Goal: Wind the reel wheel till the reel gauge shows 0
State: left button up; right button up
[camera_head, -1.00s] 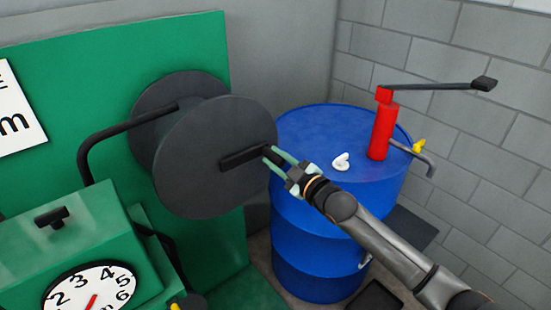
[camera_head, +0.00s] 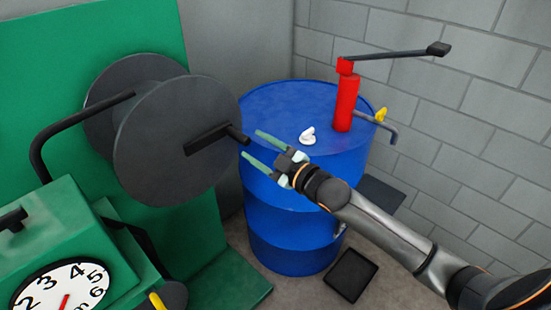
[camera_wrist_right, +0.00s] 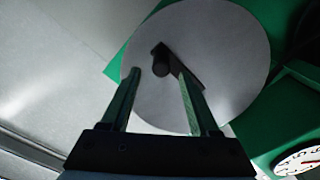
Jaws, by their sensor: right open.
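The reel wheel (camera_head: 160,165) is a dark grey drum with two round flanges, mounted at the green panel. Its front flange carries a black crank arm (camera_head: 207,139) with a short round knob (camera_head: 238,134) pointing outward. My right gripper (camera_head: 251,144) is open and empty, its pale green fingers just off the knob's end. In the right wrist view, the knob (camera_wrist_right: 161,64) shows between and beyond the open fingertips (camera_wrist_right: 159,75). The reel gauge (camera_head: 45,285) is a white dial, cut off at the lower left; its red needle points up and slightly right. My left gripper is out of view.
A blue drum (camera_head: 292,225) stands right of the reel, bearing a red pump (camera_head: 346,103) with a long lever and a small white object (camera_head: 307,136). A bent black bar (camera_head: 65,125) rises left of the reel. Grey block walls close the back.

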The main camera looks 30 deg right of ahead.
jog(key=v, duration=0.6)
jog(key=shift+s, duration=0.2)
jog(key=s+a+f+m+g+h, duration=0.2)
jog(key=s+a+f+m+g, duration=0.1)
jog(key=s+f, duration=0.8)
jog(key=s+a+f+m+g+h+p, duration=0.1)
jog(key=s+a+f+m+g, duration=0.3)
jog(key=s+f, duration=0.7)
notch_tip(320, 180, down, 7)
jog(key=m+h, duration=0.1)
jog(key=m, duration=0.1)
jog(key=shift+s+m+g, duration=0.4)
jog(key=shift+a, duration=0.15)
jog(key=shift+c, duration=1)
jog(key=shift+w+a, duration=0.1)
